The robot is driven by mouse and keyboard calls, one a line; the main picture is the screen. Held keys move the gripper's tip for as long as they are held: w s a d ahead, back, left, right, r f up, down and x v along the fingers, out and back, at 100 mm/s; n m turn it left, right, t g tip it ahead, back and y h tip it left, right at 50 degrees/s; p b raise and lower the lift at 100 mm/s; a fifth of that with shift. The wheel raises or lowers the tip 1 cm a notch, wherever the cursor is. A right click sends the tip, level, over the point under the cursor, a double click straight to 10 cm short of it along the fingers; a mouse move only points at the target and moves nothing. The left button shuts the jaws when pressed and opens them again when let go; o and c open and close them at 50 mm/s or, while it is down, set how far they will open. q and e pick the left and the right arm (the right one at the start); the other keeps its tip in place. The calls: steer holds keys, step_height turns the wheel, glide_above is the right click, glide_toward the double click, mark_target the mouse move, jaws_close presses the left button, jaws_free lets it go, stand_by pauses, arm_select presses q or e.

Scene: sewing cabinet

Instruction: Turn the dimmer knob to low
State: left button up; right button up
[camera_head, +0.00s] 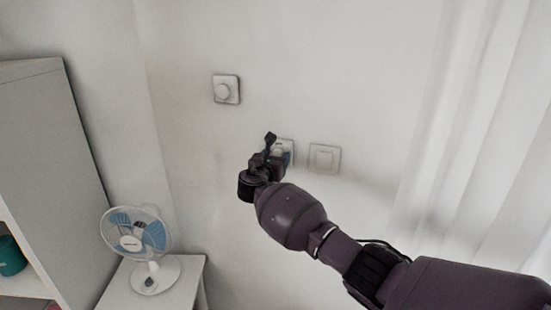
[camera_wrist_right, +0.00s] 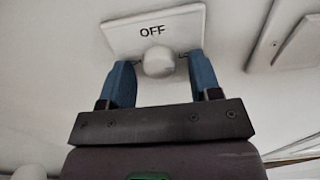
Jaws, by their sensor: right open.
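A white wall plate (camera_wrist_right: 112,38) with the word OFF carries a pale round knob (camera_wrist_right: 158,62) in the right wrist view. My right gripper (camera_wrist_right: 161,64) is open, with one blue finger on each side of the knob. Whether the fingers touch the knob I cannot tell. In the head view this plate (camera_head: 290,145) is mostly hidden behind my right gripper (camera_head: 279,152). My left gripper is not in view.
A flat square switch (camera_head: 324,158) is just right of the gripper. A white curtain (camera_head: 470,130) hangs at the right. A blue-bladed fan (camera_head: 137,235) stands on a small white table (camera_head: 185,283) at lower left, beside a grey cabinet (camera_head: 55,150).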

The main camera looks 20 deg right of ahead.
steer(key=b+v, duration=0.1)
steer(key=v, duration=0.9)
steer(key=shift+s+a, duration=0.3)
